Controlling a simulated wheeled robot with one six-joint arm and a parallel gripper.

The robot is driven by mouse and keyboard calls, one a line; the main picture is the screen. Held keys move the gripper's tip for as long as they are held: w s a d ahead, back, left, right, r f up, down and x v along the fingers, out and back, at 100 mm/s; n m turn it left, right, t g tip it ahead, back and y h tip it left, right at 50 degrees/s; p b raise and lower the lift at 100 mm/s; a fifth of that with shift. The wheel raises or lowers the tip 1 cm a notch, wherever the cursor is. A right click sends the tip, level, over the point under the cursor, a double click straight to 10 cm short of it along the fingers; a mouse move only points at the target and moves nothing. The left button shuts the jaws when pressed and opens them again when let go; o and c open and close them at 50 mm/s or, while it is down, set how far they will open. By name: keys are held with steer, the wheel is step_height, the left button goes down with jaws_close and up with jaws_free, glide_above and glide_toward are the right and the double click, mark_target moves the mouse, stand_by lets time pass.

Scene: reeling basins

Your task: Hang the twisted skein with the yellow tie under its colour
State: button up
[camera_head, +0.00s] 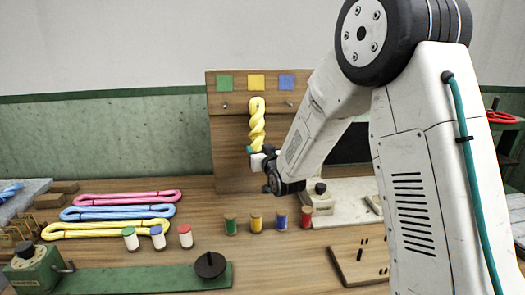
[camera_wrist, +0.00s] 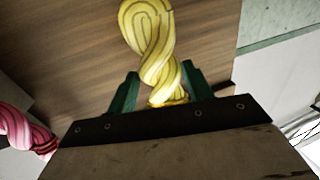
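The yellow twisted skein (camera_head: 257,118) stands upright in front of the wooden board (camera_head: 230,150). A bright yellow band shows there, partly hidden by the gripper. Under yellow, no peg shows behind the skein, so I cannot tell whether the skein is on one.
Pink (camera_head: 125,197), blue (camera_head: 118,212) and yellow (camera_head: 105,229) skeins lie on the table at left. A green device (camera_head: 40,268) is at front left. A pink skein (camera_wrist: 22,132) edges into the wrist view.

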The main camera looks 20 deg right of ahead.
steer(key=o, duration=0.3)
steer(key=s+d+f+g, duration=0.1)
steer(key=s+f+g, duration=0.4)
steer(key=s, duration=0.5)
steer(key=s+d+f+g, duration=0.1)
steer(key=s+f+g, duration=0.45)
steer(key=s, duration=0.45)
steer(key=s+r+g, duration=0.2)
steer(key=s+r, duration=0.2)
steer(key=s, duration=0.5)
steer(key=s+r+g, duration=0.2)
steer(key=s+r, duration=0.3)
steer(key=s, duration=0.5)
steer(key=s+r+g+h, duration=0.1)
steer(key=s+r, duration=0.4)
steer(key=s, duration=0.5)
steer(key=shift+s+d+r+m+g, duration=0.15)
steer(key=shift+d+r+m+g, duration=0.15)
steer(key=shift+g, duration=0.25)
